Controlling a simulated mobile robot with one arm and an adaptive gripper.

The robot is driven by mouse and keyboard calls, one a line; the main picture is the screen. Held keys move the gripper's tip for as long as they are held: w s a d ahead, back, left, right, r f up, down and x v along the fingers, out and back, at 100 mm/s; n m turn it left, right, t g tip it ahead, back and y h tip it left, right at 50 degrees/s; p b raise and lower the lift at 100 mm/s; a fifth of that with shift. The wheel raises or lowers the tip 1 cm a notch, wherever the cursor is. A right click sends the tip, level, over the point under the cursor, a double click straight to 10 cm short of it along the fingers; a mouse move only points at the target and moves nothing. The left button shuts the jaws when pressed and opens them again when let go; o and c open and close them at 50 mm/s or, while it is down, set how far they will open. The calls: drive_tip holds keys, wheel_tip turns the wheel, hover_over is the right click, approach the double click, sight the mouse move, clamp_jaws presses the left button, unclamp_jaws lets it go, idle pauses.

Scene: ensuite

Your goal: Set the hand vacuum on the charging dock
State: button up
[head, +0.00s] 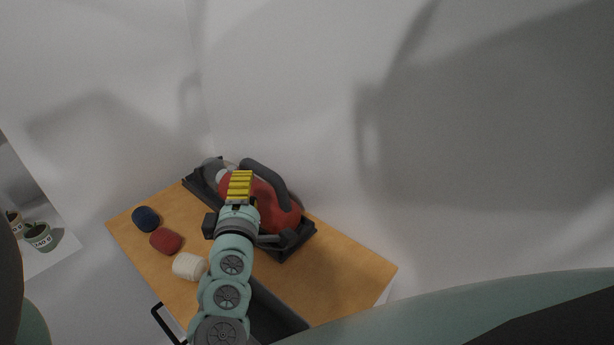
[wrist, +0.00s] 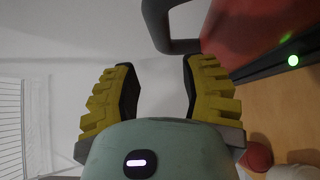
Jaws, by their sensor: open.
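The hand vacuum (head: 284,217) has a red body, a dark grey handle (head: 265,183) and a greyish clear nose. It lies in the long black charging dock (head: 306,232) against the wall on a wooden top. In the wrist view the red vacuum body (wrist: 260,25) and its handle (wrist: 172,42) show at the top right, and a green light (wrist: 292,61) glows on the dark dock edge. My gripper (head: 240,180) has yellow fingers and overlaps the vacuum in the head view, hiding part of it. In the wrist view its fingers (wrist: 158,85) are apart with nothing between them.
A dark blue roll (head: 146,219), a red roll (head: 165,241) and a cream roll (head: 189,266) lie along the left side of the wooden top (head: 350,270). The top's right part is clear. Small labelled pots (head: 39,237) stand at far left. Walls rise behind.

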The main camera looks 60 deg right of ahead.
drive_tip(key=shift+b+v, duration=0.45)
drive_tip(key=shift+v, duration=1.45)
drive_tip(key=shift+s, duration=0.1)
